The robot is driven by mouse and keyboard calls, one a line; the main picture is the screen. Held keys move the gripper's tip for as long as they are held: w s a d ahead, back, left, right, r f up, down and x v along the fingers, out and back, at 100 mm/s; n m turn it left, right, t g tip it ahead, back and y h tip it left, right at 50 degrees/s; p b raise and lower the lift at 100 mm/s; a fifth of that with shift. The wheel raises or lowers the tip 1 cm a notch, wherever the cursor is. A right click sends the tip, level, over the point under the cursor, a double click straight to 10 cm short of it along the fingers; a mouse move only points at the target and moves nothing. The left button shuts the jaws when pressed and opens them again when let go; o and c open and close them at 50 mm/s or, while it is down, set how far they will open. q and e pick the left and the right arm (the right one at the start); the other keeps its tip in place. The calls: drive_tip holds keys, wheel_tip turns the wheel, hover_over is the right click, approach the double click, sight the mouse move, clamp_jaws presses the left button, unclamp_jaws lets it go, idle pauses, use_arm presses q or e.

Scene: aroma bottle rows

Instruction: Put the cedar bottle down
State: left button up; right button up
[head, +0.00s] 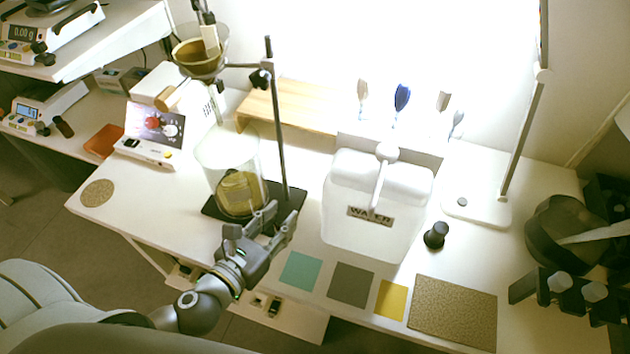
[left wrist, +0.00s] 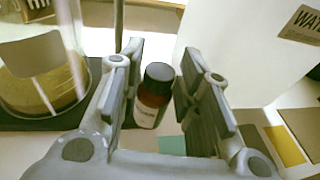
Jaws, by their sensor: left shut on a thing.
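My left gripper (head: 280,213) is over the front part of the white table, near the beaker stand, and it also shows in the left wrist view (left wrist: 163,68). It is shut on a small dark reddish-brown bottle (left wrist: 148,112) with a black cap and a pale label. The bottle looks roughly upright between the fingers. The label is too small to read. The gripper hides the bottle in the head view. A teal square (head: 300,271), a grey square (head: 351,286) and a yellow square (head: 391,299) lie right of the gripper. My right gripper is not in view.
A glass beaker (head: 212,162) with yellowish contents and a metal stand rod (head: 278,120) stand close behind the gripper. A white WATER container (head: 345,232) stands to the right.

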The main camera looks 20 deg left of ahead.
use_arm(q)
drive_tip(key=shift+f+p+x, duration=0.2)
drive_tip(key=shift+p+x, duration=0.25)
drive_tip(key=shift+x, duration=2.95)
drive_tip(key=shift+f+p+x, duration=0.15)
drive_tip(key=shift+p+x, duration=0.3)
drive_tip(key=shift+x, duration=2.9)
drive_tip(key=shift+s, duration=0.1)
drive_tip(key=shift+f, duration=0.1)
drive_tip(key=o, duration=0.8)
